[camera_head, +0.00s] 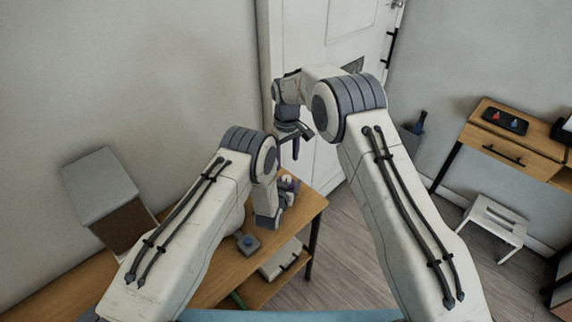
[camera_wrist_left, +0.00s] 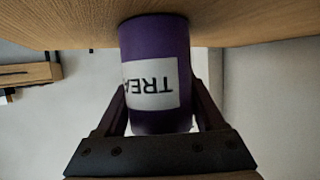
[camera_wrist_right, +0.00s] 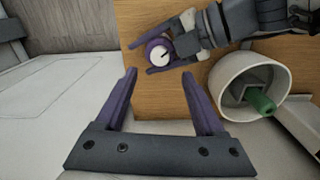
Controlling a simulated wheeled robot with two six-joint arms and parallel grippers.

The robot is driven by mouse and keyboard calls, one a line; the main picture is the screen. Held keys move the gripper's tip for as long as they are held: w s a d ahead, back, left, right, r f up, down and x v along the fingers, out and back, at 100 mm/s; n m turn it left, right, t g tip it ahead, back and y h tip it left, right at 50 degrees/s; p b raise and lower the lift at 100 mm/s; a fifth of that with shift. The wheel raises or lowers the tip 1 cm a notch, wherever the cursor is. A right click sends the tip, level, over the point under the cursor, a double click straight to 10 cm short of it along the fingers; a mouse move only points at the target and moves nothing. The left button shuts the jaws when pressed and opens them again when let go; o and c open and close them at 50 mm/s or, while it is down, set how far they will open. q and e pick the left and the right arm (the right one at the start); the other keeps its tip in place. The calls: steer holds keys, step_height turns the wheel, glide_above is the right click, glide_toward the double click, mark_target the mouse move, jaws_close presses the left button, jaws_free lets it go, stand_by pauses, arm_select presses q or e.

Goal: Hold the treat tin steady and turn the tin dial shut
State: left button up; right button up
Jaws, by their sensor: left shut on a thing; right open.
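The treat tin (camera_head: 287,183) is a purple cylinder standing at the far end of a wooden table. In the left wrist view the tin (camera_wrist_left: 155,50) has a white label, which appears upside down. In the right wrist view its round white dial (camera_wrist_right: 158,52) has a dark pointer line, pointing up and right. My left gripper (camera_wrist_left: 160,88) is shut on the tin, with a finger on each side. My right gripper (camera_wrist_right: 158,75) is open and empty above the tin, apart from it; in the head view it shows in front of the door (camera_head: 325,35).
The wooden table (camera_head: 308,208) has a small grey block with a blue top (camera_head: 248,243) near the tin. A large grey-topped box (camera_head: 100,185) stands at left. A desk (camera_head: 520,148) and a white stool (camera_head: 495,222) stand right, with open floor between.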

mark_target(287, 178)
steer(key=shift+r, duration=0.15)
step_height(287, 178, down, 8)
steer(key=m, duration=0.6)
stand_by(0.7)
steer(key=shift+c, duration=0.3)
jaws_close()
steer(key=shift+n, duration=2.3)
